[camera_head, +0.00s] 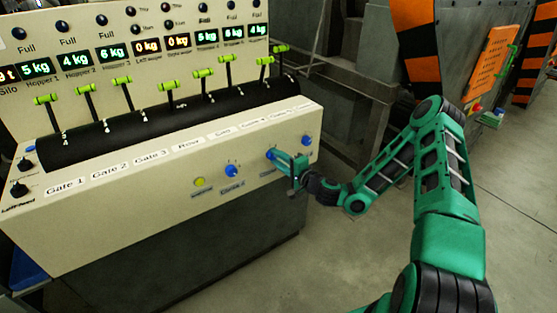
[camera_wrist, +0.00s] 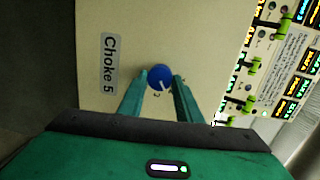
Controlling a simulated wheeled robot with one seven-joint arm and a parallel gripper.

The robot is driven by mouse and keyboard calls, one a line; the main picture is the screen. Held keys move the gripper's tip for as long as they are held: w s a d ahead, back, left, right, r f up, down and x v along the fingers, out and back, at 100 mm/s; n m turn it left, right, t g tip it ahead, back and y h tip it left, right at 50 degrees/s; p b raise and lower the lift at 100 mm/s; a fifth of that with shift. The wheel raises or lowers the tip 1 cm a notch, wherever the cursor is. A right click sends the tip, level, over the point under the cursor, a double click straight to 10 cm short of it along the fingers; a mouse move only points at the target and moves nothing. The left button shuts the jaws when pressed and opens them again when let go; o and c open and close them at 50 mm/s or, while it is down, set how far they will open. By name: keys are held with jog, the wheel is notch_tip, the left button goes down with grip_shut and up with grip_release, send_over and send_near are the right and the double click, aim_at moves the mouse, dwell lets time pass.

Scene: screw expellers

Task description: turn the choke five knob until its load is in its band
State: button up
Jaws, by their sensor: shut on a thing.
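The choke five knob (camera_wrist: 159,78) is a round blue knob with a white pointer line on the cream panel. The label "Choke 5" (camera_wrist: 109,63) is beside it in the wrist view. My gripper (camera_wrist: 160,82) has one finger on each side of the knob and is shut on it. In the head view my gripper (camera_head: 277,156) reaches the panel's front face from the right, and its fingers partly cover the knob (camera_head: 270,154). The white pointer slants toward the lower right in the wrist view. I cannot tell which readout shows this choke's load.
Other blue knobs sit on the left (camera_head: 232,171) and right (camera_head: 306,140), with a yellow button (camera_head: 199,182) farther left. Several green-handled levers (camera_head: 168,86) stand above, under lit kg displays (camera_head: 79,60). Open floor (camera_head: 345,270) lies right of the console.

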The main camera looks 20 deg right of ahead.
jog(key=shift+n, duration=0.7)
jog(key=shift+f, duration=0.1)
jog(key=o, duration=1)
jog(key=shift+o, duration=0.2)
jog(key=v, duration=1)
jog(key=shift+s, duration=0.3)
